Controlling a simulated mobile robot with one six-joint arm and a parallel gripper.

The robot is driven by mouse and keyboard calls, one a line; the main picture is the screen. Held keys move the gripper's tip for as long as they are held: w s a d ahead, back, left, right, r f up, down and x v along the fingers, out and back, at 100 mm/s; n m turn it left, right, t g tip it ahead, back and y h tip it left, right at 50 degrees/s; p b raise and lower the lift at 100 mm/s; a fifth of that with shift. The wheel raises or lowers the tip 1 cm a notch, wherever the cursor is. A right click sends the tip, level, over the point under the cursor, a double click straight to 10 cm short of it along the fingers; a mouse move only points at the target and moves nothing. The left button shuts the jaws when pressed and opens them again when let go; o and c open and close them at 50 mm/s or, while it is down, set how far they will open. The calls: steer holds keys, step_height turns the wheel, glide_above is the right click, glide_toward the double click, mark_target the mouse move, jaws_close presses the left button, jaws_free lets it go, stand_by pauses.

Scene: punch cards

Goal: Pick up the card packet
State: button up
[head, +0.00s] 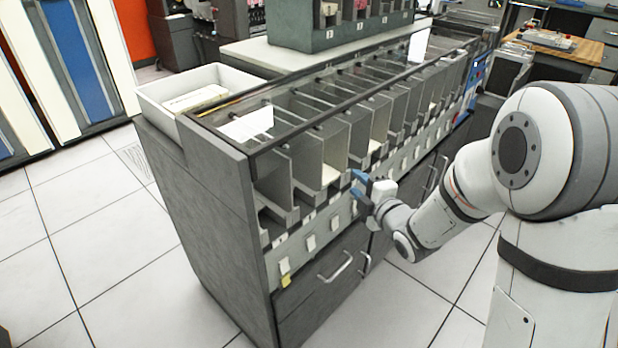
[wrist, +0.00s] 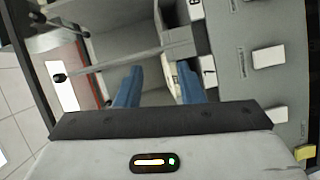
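Cream card packets lie in the open compartments of the grey sorter. In the head view one packet (head: 330,174) is in a compartment just left of my gripper, and another (head: 375,147) lies farther back. My gripper (head: 359,186), with blue fingers, is at the front of the compartments. In the wrist view my gripper (wrist: 158,84) is open, its fingers apart and pointing into a grey compartment. A pale edge (wrist: 172,76) shows close to the right finger; I cannot tell whether it is a packet. No packet is clearly held.
Thin grey dividers (head: 307,150) separate the compartments, with a dark top rail (head: 330,101) above them. White tags (head: 311,243) and drawer handles (head: 335,268) line the front. A white tray (head: 158,101) stands at the left end. The tiled floor (head: 90,235) at left is clear.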

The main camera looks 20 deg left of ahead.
mark_target(330, 183)
steer(key=a+f+n+y, duration=0.1)
steer(key=s+a+n, duration=0.1)
steer(key=a+f+n+y+b, duration=0.1)
steer(key=a, duration=0.1)
steer(key=shift+s+f+g+y, duration=0.25)
steer(key=shift+f+g+y, duration=0.05)
steer(key=shift+w+a, duration=0.15)
steer(key=shift+a, duration=0.15)
steer(key=x, duration=0.6)
steer(key=shift+w+a+r, duration=0.1)
steer(key=shift+w+a, duration=0.15)
steer(key=shift+a, duration=0.05)
steer(key=shift+c, duration=0.4)
jaws_close()
